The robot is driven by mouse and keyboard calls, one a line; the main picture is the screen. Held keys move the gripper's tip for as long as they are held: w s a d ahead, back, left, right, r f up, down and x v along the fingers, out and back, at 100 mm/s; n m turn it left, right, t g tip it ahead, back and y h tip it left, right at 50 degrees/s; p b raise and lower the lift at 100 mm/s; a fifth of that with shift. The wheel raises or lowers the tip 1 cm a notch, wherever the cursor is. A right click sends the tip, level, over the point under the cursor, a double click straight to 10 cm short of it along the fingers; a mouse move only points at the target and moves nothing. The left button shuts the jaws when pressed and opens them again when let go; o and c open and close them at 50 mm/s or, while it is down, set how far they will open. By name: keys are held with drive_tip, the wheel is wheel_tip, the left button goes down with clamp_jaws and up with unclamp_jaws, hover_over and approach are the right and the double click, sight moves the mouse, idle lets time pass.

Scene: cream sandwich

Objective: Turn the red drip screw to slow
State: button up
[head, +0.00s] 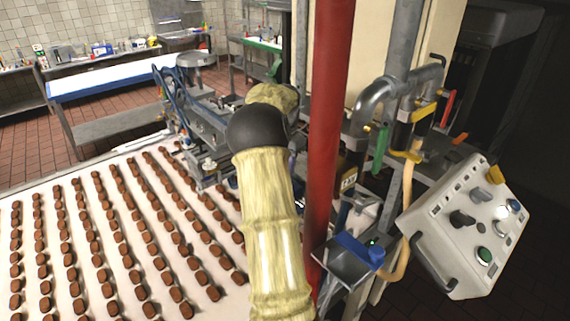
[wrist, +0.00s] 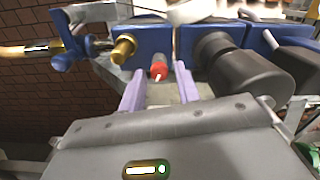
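The red drip screw (wrist: 158,71) is a small red knob with a short white mark, on the blue machine block in the wrist view. The mark points toward the camera, slightly left. My gripper (wrist: 160,83) has two pale purple fingers, open, one on each side of the screw in the picture. A gap shows between the screw and each finger, and whether the fingertips reach its depth I cannot tell. No slow marking is readable. In the head view my arm covers much of the middle, and the screw and gripper are hidden.
A brass fitting (wrist: 123,48) sits left of the screw and a dark grey cylinder (wrist: 240,72) right of it. In the head view a red pipe (head: 330,110) stands beside my arm, a control box (head: 465,225) is at right, and chocolates cover the belt (head: 20,190).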

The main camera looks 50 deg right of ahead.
drive_tip(key=shift+o, duration=0.4)
wheel_tip(320, 180, up, 12)
idle(0.4)
drive_tip(key=shift+a, duration=0.1)
drive_tip(key=w+a+r+n+t+h+b, duration=0.1)
drive_tip(key=w+a+n, duration=0.1)
drive_tip(key=a, duration=0.9)
drive_tip(key=w+a+r+n+h+b, duration=0.1)
drive_tip(key=w+a, duration=0.3)
drive_tip(key=a, duration=0.7)
drive_tip(key=w+a+r+n+t+h+b, duration=0.1)
drive_tip(key=w+a+r+n+b, duration=0.1)
drive_tip(key=a, duration=1)
drive_tip(key=shift+w+n+t+h+b, duration=0.3)
drive_tip(key=shift+w+h+b, duration=0.1)
drive_tip(key=shift+w+b, duration=0.25)
drive_tip(key=shift+w+a, duration=0.1)
